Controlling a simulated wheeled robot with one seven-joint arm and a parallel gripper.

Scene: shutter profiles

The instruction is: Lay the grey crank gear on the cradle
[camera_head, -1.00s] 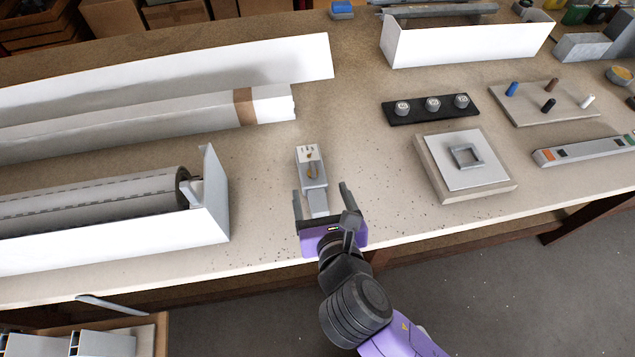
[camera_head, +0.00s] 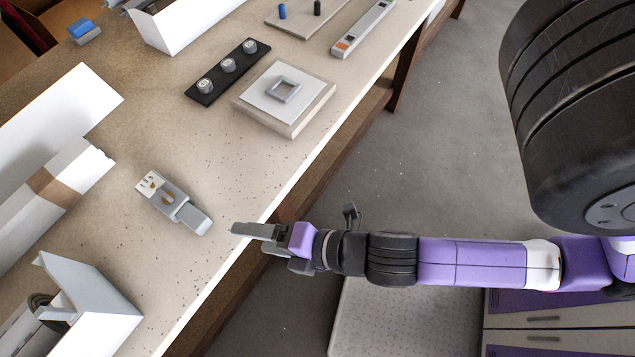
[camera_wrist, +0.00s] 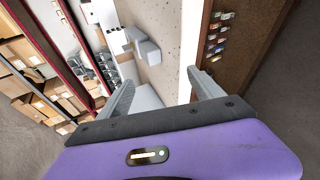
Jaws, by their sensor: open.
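The grey crank gear (camera_head: 172,200), a small grey box with a pale printed end and a brass-coloured part on top, lies on the bench near its front edge in the head view. What looks like the cradle is a beige block (camera_head: 316,108) with a white pad and a small grey square frame (camera_head: 283,90), further along the bench. My gripper (camera_head: 254,239) is open and empty at the bench's front edge, to the right of the gear and apart from it. In the wrist view its fingers (camera_wrist: 163,92) are spread, with a pale grey surface beyond them that I cannot identify.
A white open-ended box (camera_head: 105,310) and a long white profile (camera_head: 55,185) lie at left. A black strip (camera_head: 208,86) with three knobs lies behind the beige block. A power strip (camera_head: 362,28) is further along. The bench between gear and block is clear.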

